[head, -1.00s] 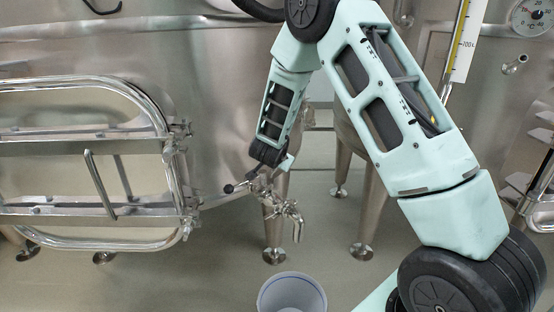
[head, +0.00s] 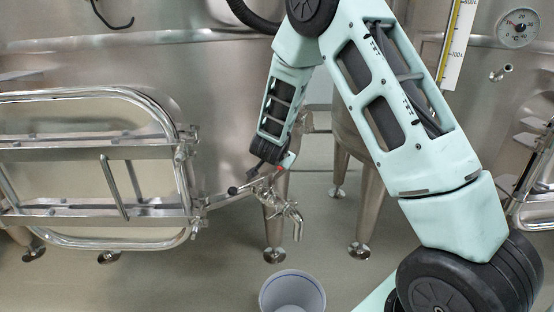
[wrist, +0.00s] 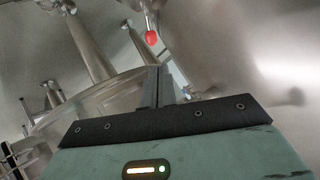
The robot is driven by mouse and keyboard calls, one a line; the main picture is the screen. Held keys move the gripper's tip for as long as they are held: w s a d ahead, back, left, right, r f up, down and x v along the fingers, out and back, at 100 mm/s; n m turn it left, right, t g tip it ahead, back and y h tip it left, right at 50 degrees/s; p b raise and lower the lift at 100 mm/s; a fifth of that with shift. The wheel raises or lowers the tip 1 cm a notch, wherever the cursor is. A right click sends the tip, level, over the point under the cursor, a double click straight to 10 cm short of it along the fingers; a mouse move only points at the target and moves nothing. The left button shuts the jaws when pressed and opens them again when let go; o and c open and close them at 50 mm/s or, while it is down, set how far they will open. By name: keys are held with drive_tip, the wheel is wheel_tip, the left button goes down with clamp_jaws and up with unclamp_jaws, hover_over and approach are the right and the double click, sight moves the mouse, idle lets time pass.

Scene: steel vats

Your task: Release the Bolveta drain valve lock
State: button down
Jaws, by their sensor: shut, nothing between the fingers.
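The steel drain valve (head: 272,197) juts from the vat at mid-picture in the head view, its spout (head: 297,228) pointing down. A lever with a black knob (head: 233,190) sticks out to its left. A small red tip (head: 280,168) shows above the valve, beside my gripper; the wrist view shows a red knob (wrist: 151,37) beyond my fingers. My gripper (head: 254,174) is just above the valve, its fingers shut and empty; they also show in the wrist view (wrist: 156,86). I cannot tell whether they touch the valve. The lock's own shape is too small to tell.
A hatch with a tubular steel frame (head: 100,243) is at left, close to the lever. Steel vat legs (head: 372,205) stand behind. Open floor (head: 170,285) lies at front left.

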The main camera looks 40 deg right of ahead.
drive_tip(key=d+r+v, duration=0.1)
drive_tip(key=v, duration=0.7)
drive_tip(key=shift+p, duration=0.4)
